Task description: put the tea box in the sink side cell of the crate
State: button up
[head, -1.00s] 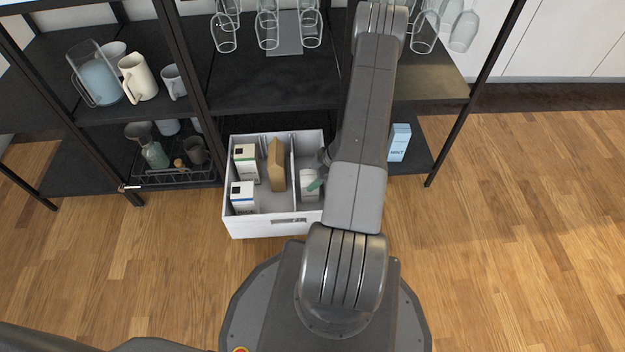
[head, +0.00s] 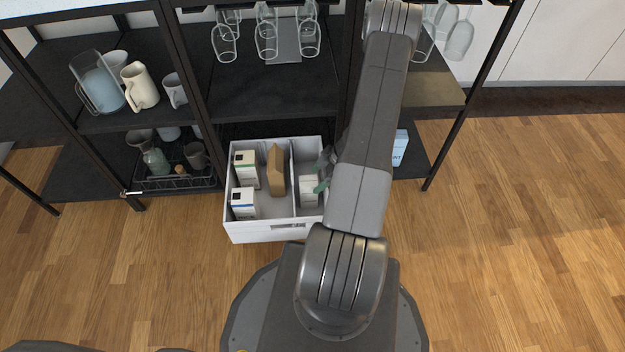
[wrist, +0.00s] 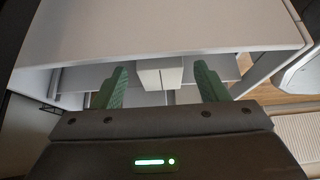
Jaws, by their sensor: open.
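A white crate (head: 262,232) with a divider stands low at the front of the shelf. In its right cell is a small white box (head: 308,190); I cannot tell for sure whether it is the tea box. My gripper (head: 322,184), with green fingers, is over that cell beside this box, partly hidden by my arm. In the wrist view my gripper (wrist: 163,82) is open, and a pale box (wrist: 160,72) shows between and beyond the fingertips, not clasped. A light blue printed box (head: 400,149) stands on the shelf right of the crate, partly behind my arm.
The crate's left cell holds two white cartons (head: 246,168) (head: 243,203) and a brown packet (head: 276,170). A wire rack (head: 175,183) with vessels is left of the crate. Glasses (head: 266,35) hang above. The wooden floor at right is clear.

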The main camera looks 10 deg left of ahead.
jog(key=p+v, duration=0.2)
jog(key=v, duration=0.5)
jog(key=shift+d+r+p, duration=0.15)
jog(key=shift+r+p, duration=0.15)
jog(key=shift+p, duration=0.1)
dwell(0.7)
